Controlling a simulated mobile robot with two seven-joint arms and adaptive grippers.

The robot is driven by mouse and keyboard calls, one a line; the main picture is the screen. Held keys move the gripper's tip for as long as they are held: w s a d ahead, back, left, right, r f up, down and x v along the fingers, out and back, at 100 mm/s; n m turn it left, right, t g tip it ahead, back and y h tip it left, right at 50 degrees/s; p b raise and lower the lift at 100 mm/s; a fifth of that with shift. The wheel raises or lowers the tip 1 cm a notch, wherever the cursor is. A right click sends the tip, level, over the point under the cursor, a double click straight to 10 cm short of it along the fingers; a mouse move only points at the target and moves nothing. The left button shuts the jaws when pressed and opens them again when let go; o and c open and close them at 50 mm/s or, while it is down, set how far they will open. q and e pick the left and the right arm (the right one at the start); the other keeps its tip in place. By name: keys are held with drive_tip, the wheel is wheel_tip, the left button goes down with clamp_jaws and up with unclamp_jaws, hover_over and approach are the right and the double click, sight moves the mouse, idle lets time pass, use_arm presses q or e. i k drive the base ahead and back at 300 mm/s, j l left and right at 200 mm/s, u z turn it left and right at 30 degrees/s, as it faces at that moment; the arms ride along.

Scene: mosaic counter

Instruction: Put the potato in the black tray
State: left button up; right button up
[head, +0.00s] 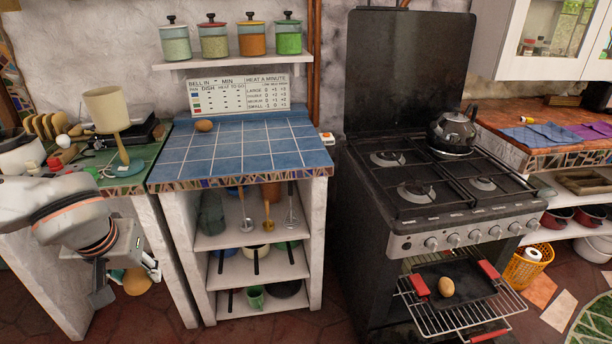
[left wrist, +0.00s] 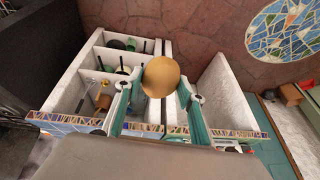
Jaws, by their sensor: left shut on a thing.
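My left gripper (head: 128,280) hangs low at the left of the head view, in front of the green-topped counter. It is shut on a rounded yellow-brown thing that looks like the potato (head: 136,284). In the left wrist view the potato (left wrist: 160,77) sits between the two fingertips (left wrist: 160,92), above the floor. The black tray (head: 474,284) with red handles lies on the pulled-out oven rack at the lower right, far from this gripper. A tan oval thing (head: 446,287), egg- or potato-like, lies in the tray. My right gripper is not in view.
A brown oval thing (head: 204,125) lies on the blue tiled counter (head: 240,155). Open shelves with utensils stand below it. The black stove (head: 440,195) carries a kettle (head: 452,130). A lamp (head: 108,110) stands on the green counter. The blue counter is mostly clear.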

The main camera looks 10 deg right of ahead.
sight(465, 279)
drive_tip(key=k+l, duration=0.15)
drive_tip(key=l, duration=0.2)
drive_tip(key=k+l, duration=0.15)
drive_tip(key=l, duration=0.8)
drive_tip(key=k+l, duration=0.15)
drive_tip(key=l, duration=0.9)
drive_tip(key=l+z, duration=0.1)
drive_tip(key=l, duration=1.55)
drive_tip(key=i+l, duration=0.1)
drive_tip(key=l, duration=0.3)
drive_tip(key=i+l, duration=0.15)
drive_tip(key=l, duration=0.25)
drive_tip(key=i+l, duration=0.1)
drive_tip(key=l, duration=0.25)
